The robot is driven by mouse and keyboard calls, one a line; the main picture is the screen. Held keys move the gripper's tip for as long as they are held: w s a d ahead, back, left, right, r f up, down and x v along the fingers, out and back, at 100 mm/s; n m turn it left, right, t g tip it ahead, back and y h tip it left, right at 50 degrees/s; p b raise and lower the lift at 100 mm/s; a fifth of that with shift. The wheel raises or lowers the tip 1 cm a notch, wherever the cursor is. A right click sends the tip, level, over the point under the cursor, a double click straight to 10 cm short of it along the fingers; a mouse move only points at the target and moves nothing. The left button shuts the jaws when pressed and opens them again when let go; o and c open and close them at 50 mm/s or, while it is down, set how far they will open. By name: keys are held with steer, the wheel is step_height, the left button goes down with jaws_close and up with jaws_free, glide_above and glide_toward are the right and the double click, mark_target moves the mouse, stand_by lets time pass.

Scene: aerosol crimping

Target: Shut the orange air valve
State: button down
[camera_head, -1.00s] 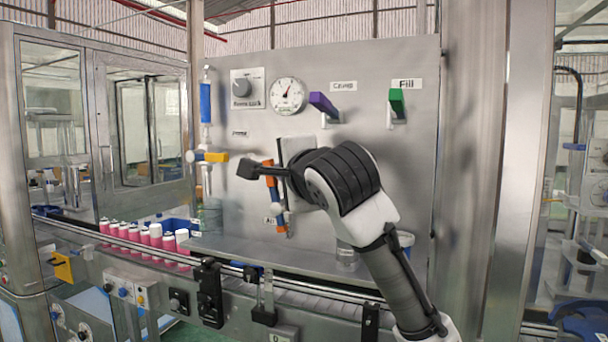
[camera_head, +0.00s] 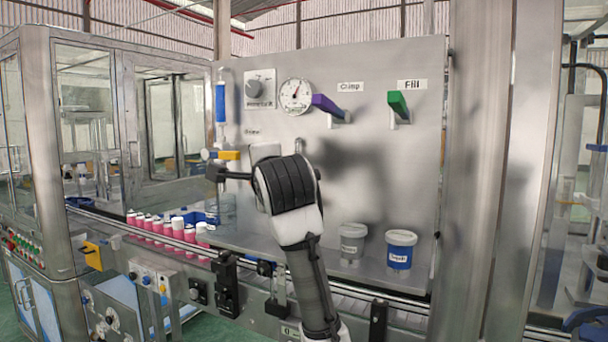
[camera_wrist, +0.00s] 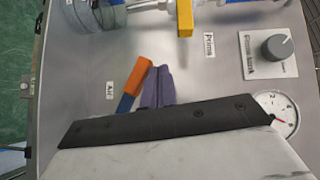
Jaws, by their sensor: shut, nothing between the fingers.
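The orange handle of the air valve (camera_wrist: 134,76) shows in the wrist view, close to the "Air" label (camera_wrist: 109,89) on the grey panel. A blue part (camera_wrist: 125,103) continues from its lower end, and the handle slants. My gripper (camera_wrist: 158,75) shows as two purple-grey fingers lying together, shut and empty. They are right beside the orange handle; I cannot tell whether they touch it. In the head view my arm hides the orange valve and my fingers.
A yellow-handled valve (camera_head: 225,155) is left of my arm. The pressure gauge (camera_head: 295,96), purple Crimp lever (camera_head: 328,106) and green Fill lever (camera_head: 398,104) are above. Pink cans (camera_head: 166,230) stand at lower left. Two tubs, one with a blue band (camera_head: 400,256), stand on the shelf.

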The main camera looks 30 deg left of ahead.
steer(key=shift+a+f+n+g+h+p, duration=0.6)
steer(key=shift+a+f+n+h+p, duration=0.3)
steer(key=shift+a+f+p, duration=0.2)
steer(key=shift+f, duration=0.1)
